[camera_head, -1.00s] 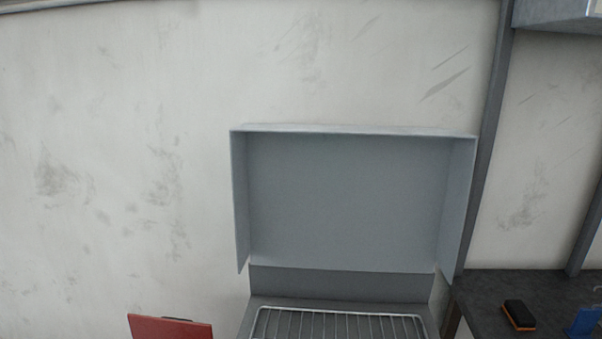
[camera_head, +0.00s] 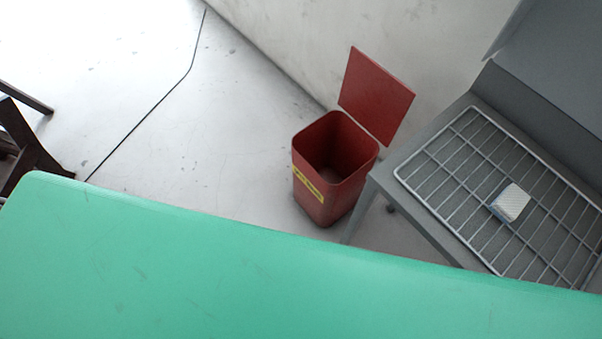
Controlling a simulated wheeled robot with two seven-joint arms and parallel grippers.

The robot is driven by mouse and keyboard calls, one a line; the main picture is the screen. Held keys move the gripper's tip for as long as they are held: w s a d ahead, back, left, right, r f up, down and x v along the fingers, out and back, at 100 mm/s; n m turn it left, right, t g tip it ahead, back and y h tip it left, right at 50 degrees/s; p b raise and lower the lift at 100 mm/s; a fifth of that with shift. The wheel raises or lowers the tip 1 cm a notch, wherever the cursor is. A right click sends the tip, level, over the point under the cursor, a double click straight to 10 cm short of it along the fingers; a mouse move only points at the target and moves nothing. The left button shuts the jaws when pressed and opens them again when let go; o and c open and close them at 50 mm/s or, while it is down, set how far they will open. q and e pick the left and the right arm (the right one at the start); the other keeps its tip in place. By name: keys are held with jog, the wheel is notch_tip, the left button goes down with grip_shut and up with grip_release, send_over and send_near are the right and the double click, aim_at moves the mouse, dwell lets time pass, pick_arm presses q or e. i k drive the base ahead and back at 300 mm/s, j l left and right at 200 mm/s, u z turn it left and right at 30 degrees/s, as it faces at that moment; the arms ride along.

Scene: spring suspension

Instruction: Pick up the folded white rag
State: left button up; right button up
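A small white folded piece with a bluish edge (camera_head: 510,203), which looks like the folded white rag, lies on a wire rack (camera_head: 452,189) at the right of the head view. The rack sits on a grey metal stand with a raised grey lid behind it. Neither of my grippers shows in the head view, so nothing is seen touching the white piece.
A large green surface (camera_head: 230,270) fills the lower foreground. A red bin (camera_head: 325,180) with its red lid (camera_head: 376,97) raised stands left of the grey stand (camera_head: 440,242). A dark wooden piece (camera_head: 35,155) is at the left edge. The pale floor between is clear.

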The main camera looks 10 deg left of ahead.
aim_at(509, 204)
jog(key=l+z, duration=0.1)
jog(key=z, duration=0.3)
jog(key=i+l+z, duration=0.1)
jog(key=z, duration=0.35)
jog(key=l+z, duration=0.1)
jog(key=z, duration=0.3)
jog(key=k+l+u, duration=0.15)
jog(key=l, duration=0.55)
jog(key=i, duration=0.05)
